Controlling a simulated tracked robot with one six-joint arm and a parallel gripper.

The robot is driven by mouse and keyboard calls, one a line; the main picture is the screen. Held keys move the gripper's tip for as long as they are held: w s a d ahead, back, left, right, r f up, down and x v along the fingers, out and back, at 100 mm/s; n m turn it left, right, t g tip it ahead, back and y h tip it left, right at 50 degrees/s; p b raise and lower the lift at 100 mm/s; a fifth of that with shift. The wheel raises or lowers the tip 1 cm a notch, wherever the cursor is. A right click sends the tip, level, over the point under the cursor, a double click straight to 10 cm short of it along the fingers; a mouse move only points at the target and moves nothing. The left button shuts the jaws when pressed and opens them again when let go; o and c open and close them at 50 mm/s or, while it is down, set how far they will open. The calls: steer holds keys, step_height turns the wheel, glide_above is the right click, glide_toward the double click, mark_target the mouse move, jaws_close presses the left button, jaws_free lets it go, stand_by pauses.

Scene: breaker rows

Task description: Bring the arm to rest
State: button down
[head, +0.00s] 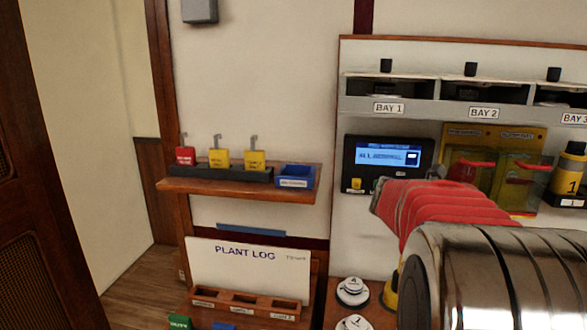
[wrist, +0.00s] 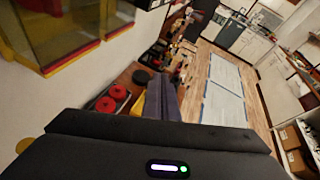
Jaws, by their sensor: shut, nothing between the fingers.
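My arm (head: 480,260), with a red ribbed sleeve and a shiny metal link, reaches in from the lower right of the head view. It stands in front of the bay panel and covers part of it. I cannot make out my gripper's fingers in the head view. In the wrist view my gripper (wrist: 160,128) fills the bottom as a dark body with a small lit indicator. It is shut and nothing shows held in it.
A wooden shelf (head: 235,188) carries red and yellow tags and a blue tray (head: 296,177). Below is the PLANT LOG board (head: 250,265). A display (head: 388,165) sits under BAY 1. The wrist view shows open wooden floor (wrist: 222,95) with pale sheets, and cabinets beyond.

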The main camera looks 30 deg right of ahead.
steer(key=w+a+f+m+t+y, duration=0.1)
steer(key=a+f+m+t+y, duration=0.1)
steer(key=a+f+m, duration=0.45)
steer(key=w+a+f+m+t+y, duration=0.1)
steer(key=a+f+m+t+y, duration=0.15)
steer(key=a, duration=0.65)
steer(key=w+a+f+m+t+y, duration=0.1)
steer(key=a+f+m+y, duration=0.3)
steer(key=a, duration=0.4)
steer(key=s+a+m+t+y, duration=0.1)
steer(key=a+t+y, duration=0.3)
steer(key=a, duration=2.1)
steer(key=shift+s+r+m+t, duration=0.35)
steer(key=shift+m+t, duration=0.4)
steer(key=shift+m, duration=0.15)
